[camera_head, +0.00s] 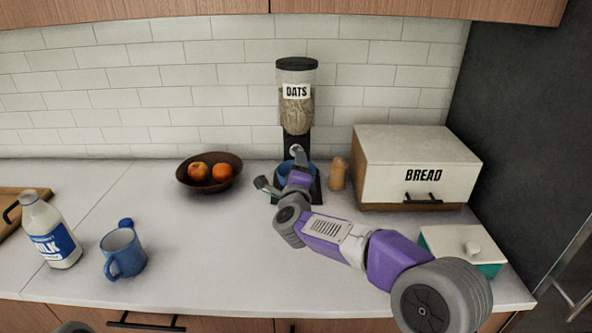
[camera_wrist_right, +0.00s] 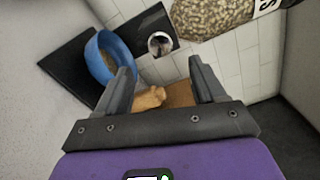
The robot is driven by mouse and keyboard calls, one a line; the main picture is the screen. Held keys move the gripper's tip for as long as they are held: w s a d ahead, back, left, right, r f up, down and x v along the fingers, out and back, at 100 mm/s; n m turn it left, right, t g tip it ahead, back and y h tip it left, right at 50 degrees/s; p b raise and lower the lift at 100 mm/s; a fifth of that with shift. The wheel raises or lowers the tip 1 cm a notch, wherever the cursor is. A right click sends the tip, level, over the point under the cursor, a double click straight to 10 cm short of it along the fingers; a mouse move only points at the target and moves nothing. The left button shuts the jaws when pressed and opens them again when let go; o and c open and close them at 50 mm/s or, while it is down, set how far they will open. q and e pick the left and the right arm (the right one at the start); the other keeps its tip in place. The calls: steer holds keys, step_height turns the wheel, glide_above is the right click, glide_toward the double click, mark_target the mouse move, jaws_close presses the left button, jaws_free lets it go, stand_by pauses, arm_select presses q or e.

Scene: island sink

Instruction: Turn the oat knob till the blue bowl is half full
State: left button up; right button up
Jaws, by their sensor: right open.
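The oat dispenser (camera_head: 296,105), a clear hopper labelled OATS with a black lid and black stand, is at the back centre. Its round metallic knob (camera_wrist_right: 160,43) shows on the black stand in the right wrist view. The blue bowl (camera_wrist_right: 117,57) stands on the black base below; part of its rim shows behind my gripper in the head view (camera_head: 283,169). Tan material shows inside it, but I cannot tell the level. My right gripper (camera_head: 281,172) is open in front of the dispenser, its fingertips (camera_wrist_right: 163,78) apart and empty, short of the knob. My left gripper is not in view.
A wooden shaker (camera_head: 338,173) and a bread box (camera_head: 415,170) stand right of the dispenser. A dark fruit bowl (camera_head: 185,180) is to its left. A milk bottle (camera_head: 50,232) and blue mug (camera_head: 122,253) stand front left. A green lidded box (camera_head: 488,269) is front right.

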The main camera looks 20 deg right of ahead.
stand_by(0.4)
steer(key=w+d+n+p, duration=0.2)
steer(key=w+n+p, duration=0.5)
steer(key=n+p, duration=1.3)
steer(key=shift+w+p, duration=0.2)
steer(key=shift+p, duration=1.6)
steer(key=c, duration=1)
steer(key=shift+d+f+b, duration=0.1)
steer(key=shift+b, duration=0.5)
steer(key=shift+c, duration=0.3)
steer(key=shift+m+b, duration=5.7)
steer(key=shift+b, duration=2.35)
